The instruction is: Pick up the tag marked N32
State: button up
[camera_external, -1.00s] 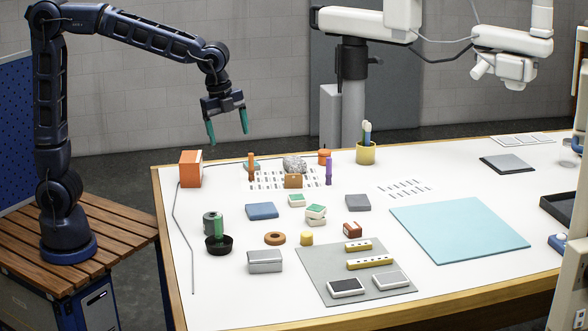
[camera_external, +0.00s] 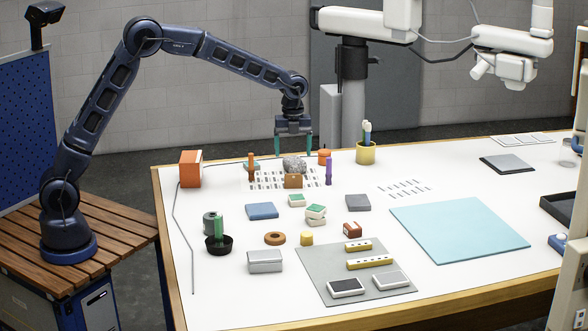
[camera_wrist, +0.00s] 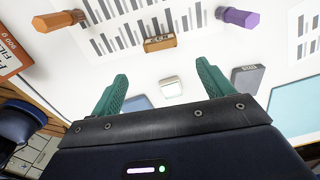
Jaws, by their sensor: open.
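A small orange-brown tag (camera_external: 293,181) stands at the front edge of a white sheet with dark bars. In the wrist view, the tag (camera_wrist: 160,43) lies ahead of the fingers, near the middle. Dark characters show on it, but they are too small to read surely. My gripper (camera_external: 293,148) is open and empty, pointing down above the back of the table, higher than the tag and apart from it. In the wrist view my gripper's green fingers (camera_wrist: 161,73) are spread on either side of the tag's line.
An orange cylinder (camera_external: 251,168) and a purple one (camera_external: 328,172) stand left and right of the tag. A grey rock (camera_external: 294,164) sits close behind it. A small green-topped block (camera_external: 297,200) and a grey marked block (camera_wrist: 247,79) lie nearby. An orange box (camera_external: 190,169) stands left.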

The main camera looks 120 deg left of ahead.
aim_at(294, 188)
jog(key=shift+s+a+f, duration=0.1)
jog(key=shift+a+f, duration=0.05)
jog(key=shift+f, duration=2.6)
jog(key=shift+a+f, duration=0.15)
jog(key=shift+f, duration=2.6)
jog(key=c, duration=1.1)
jog(key=shift+o, duration=0.2)
jog(key=shift+r, duration=0.1)
